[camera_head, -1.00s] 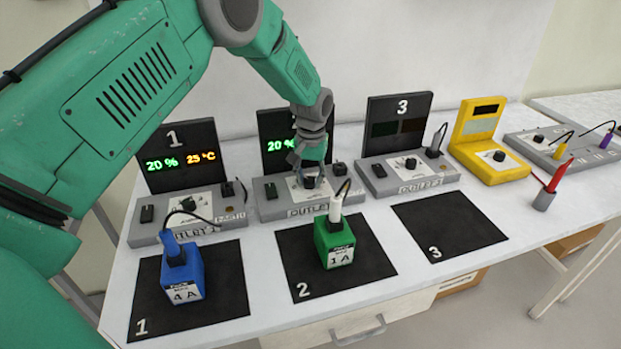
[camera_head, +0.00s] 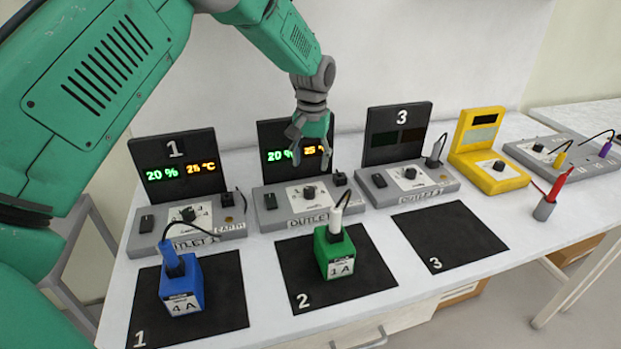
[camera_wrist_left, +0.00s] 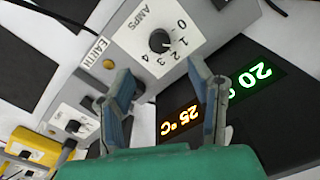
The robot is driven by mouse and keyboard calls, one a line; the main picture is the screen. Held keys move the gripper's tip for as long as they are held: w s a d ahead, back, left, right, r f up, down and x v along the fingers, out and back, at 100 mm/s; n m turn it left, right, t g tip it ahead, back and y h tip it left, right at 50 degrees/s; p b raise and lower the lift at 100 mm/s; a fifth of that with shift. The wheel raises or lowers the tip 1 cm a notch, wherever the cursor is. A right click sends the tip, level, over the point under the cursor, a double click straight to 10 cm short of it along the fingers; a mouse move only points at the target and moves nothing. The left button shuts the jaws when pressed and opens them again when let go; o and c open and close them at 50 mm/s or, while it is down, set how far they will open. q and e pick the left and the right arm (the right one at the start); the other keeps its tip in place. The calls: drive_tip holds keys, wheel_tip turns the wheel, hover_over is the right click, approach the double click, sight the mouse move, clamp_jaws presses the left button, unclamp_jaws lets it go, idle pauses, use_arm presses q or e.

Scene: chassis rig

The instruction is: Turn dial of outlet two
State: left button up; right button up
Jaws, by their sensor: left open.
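Outlet two (camera_head: 268,208) is a grey box behind mat 2, with a black dial (camera_head: 308,192) on a white scale plate. In the left wrist view the dial (camera_wrist_left: 160,41) sits beside the numbers 0 to 4 and the word AMPS; I cannot surely tell which number it points to. My left gripper (camera_head: 310,146) is open and empty above and behind the dial, in front of the black display (camera_head: 268,134), which reads 20 % and a partly hidden temperature. In the left wrist view the open fingers (camera_wrist_left: 168,78) are apart from the dial.
A green 1 A block (camera_head: 334,250) stands on mat 2 (camera_head: 296,268), its plug and cable in front of outlet two. A blue 4 A block (camera_head: 182,286) stands on mat 1. Outlets one (camera_head: 150,244) and three (camera_head: 436,190) flank outlet two. Mat 3 (camera_head: 450,236) is bare.

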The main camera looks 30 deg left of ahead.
use_arm(q)
drive_tip(key=shift+r, duration=1.35)
